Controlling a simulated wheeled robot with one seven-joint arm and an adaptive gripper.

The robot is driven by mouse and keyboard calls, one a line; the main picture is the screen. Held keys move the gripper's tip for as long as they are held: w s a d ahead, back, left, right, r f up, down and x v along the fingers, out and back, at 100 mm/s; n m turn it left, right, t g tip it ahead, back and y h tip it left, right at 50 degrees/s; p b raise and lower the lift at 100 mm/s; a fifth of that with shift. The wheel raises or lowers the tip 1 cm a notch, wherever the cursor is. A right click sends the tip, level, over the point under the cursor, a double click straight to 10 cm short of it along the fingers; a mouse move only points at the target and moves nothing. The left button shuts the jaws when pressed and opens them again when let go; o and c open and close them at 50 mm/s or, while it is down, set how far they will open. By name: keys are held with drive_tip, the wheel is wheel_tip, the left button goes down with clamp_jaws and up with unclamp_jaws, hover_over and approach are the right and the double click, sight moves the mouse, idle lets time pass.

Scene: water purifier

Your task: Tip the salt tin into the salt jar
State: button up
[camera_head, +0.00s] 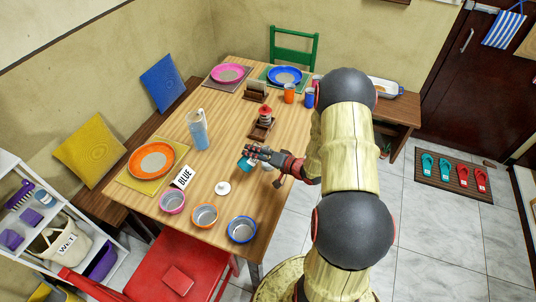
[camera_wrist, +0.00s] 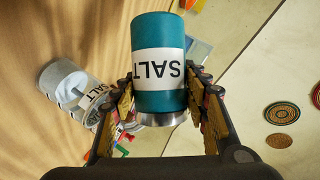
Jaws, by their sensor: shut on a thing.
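My gripper (camera_head: 268,156) is shut on the salt tin, a teal cylinder (camera_wrist: 158,70) with a white SALT label that reads upside down in the wrist view. The tin's silvery end is towards the palm. In the head view the tin (camera_head: 245,164) is at the fingers, above the table's right part. The salt jar (camera_wrist: 68,84), a clear glass vessel with a SALT label, shows left of the tin in the wrist view, apart from it in the picture. The jar's contents are unclear, and the gripper largely hides it in the head view.
A white round lid (camera_head: 222,188) lies on the table (camera_head: 215,165). Pink (camera_head: 173,201), orange (camera_head: 204,216) and blue (camera_head: 241,229) bowls line the front edge, with a BLUE card (camera_head: 184,177) behind.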

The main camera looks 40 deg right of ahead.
drive_tip(key=shift+f+m+y, duration=0.15)
drive_tip(key=shift+m+y, duration=0.15)
drive_tip(key=shift+m, duration=0.1)
idle(1.7)
